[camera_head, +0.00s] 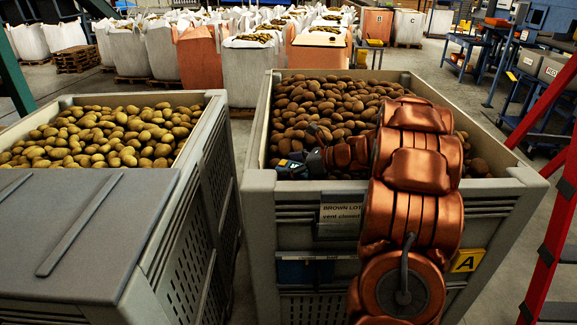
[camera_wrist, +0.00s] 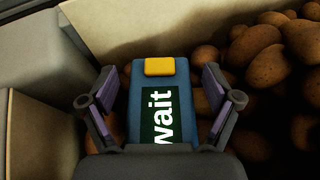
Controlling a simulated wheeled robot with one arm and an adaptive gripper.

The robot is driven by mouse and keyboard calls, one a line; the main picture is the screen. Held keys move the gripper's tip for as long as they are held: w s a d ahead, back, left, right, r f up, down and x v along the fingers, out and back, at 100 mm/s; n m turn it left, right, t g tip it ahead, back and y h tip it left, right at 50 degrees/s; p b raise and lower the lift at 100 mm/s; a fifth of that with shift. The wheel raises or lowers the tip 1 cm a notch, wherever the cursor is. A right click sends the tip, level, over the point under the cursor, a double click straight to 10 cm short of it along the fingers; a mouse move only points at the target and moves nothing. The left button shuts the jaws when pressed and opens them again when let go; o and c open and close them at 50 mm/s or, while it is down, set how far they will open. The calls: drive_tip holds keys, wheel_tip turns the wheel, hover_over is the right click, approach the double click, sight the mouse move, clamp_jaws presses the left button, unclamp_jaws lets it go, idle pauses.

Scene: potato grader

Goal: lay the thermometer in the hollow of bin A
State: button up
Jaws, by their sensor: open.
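Bin A (camera_head: 257,190) is the large grey bin on the right, full of brown potatoes, with a yellow A plate (camera_head: 467,260) on its front. The thermometer (camera_wrist: 152,105) is a blue device with a yellow button and a dark green display reading "wait". It lies in the near left corner of bin A, with potatoes beside it. My gripper (camera_wrist: 157,95) is open, one finger on each side of the thermometer; I cannot tell whether they touch it. My gripper also shows in the head view (camera_head: 292,165). The thermometer's lower end is hidden by my gripper. I cannot make out the hollow.
A second bin (camera_head: 215,130) of paler potatoes stands at the left, partly covered by a grey lid (camera_head: 75,230). A "BROWN LOT vent closed" label (camera_head: 341,213) is on bin A's front. A red ladder (camera_head: 555,210) stands at the right. Several bulk bags stand behind.

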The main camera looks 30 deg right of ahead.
drive_tip(key=v, duration=1.2)
